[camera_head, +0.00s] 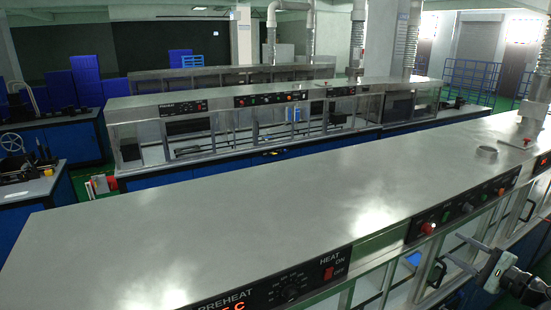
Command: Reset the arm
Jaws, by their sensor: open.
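My gripper (456,251) is at the lower right of the head view, in front of the near machine's front side. Its two thin fingers point left and stand apart, with nothing visible between them. The dark wrist and arm run off toward the lower right corner, so most of my arm is out of view.
A long steel-topped machine (220,220) fills the foreground, with knobs, a red switch and door handles (437,274) along its front near my gripper. I cannot tell the exact gap. A second machine (290,95) stands behind. Blue-sided benches (78,140) are at left.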

